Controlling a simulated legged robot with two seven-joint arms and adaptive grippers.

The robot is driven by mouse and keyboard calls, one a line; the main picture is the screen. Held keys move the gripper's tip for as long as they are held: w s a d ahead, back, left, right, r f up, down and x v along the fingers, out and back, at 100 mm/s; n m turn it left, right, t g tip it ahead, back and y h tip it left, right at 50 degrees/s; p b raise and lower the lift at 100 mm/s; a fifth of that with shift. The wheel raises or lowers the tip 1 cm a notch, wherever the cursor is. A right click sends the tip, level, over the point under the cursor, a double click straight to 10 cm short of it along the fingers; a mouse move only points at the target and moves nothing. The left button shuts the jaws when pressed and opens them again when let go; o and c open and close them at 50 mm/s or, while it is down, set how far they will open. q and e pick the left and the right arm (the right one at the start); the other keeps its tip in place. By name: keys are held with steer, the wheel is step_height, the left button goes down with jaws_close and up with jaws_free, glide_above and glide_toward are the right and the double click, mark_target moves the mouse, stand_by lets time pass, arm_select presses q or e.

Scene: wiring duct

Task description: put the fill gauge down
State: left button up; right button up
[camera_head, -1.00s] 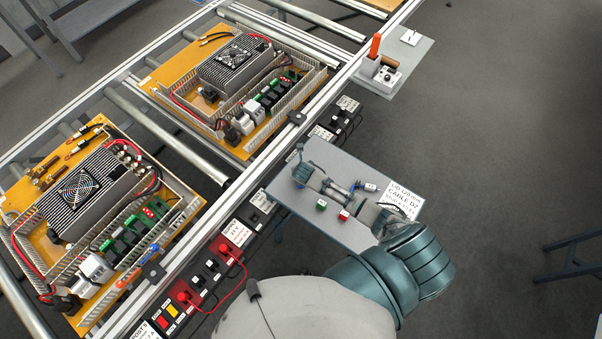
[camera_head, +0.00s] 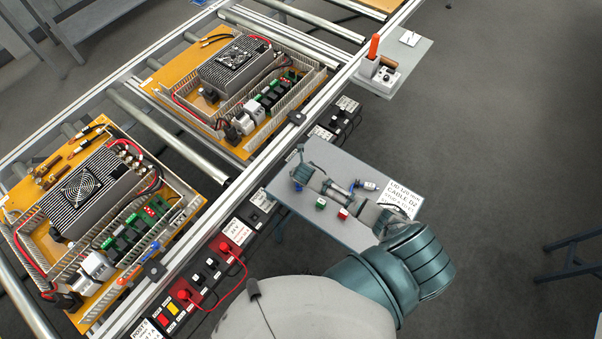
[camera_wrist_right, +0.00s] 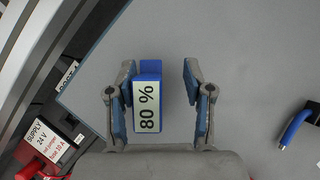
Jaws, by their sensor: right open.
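The fill gauge (camera_wrist_right: 148,97) is a small blue block with a pale label reading "80 %". In the right wrist view it is between the fingers of my right gripper (camera_wrist_right: 158,82), over or on the grey side table. The fingers are open. The gauge is close to the left finger, with a clear gap to the right finger. In the head view my right gripper (camera_head: 303,172) is low at the left part of the side table (camera_head: 345,160), and the gauge is mostly hidden by it. My left gripper is not in view.
A supply strip with red plugs (camera_head: 225,248) runs along the rail. Wired boards (camera_head: 235,75) rest on the conveyor.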

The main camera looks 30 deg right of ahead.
steer(key=shift+a+p+v, duration=0.25)
steer(key=shift+p+v, duration=0.45)
steer(key=shift+v, duration=5.1)
steer(key=s+a+m+y, duration=0.2)
steer(key=s+a+m, duration=0.6)
steer(key=s+m, duration=0.15)
steer(key=s+r+m+g, duration=0.25)
steer(key=s+m, duration=1.05)
steer(key=m, duration=0.7)
step_height(320, 180, down, 27)
steer(key=s+b, duration=0.1)
steer(key=b, duration=0.1)
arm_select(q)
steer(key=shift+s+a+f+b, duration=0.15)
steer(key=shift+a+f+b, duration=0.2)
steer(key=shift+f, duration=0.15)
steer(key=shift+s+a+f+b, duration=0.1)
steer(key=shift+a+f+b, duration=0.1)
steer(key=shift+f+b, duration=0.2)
arm_select(e)
steer(key=s+d+f+g, duration=0.2)
steer(key=s+d+f, duration=0.1)
steer(key=s+f, duration=1.5)
steer(key=shift+d+f, duration=0.15)
steer(key=shift+f, duration=0.05)
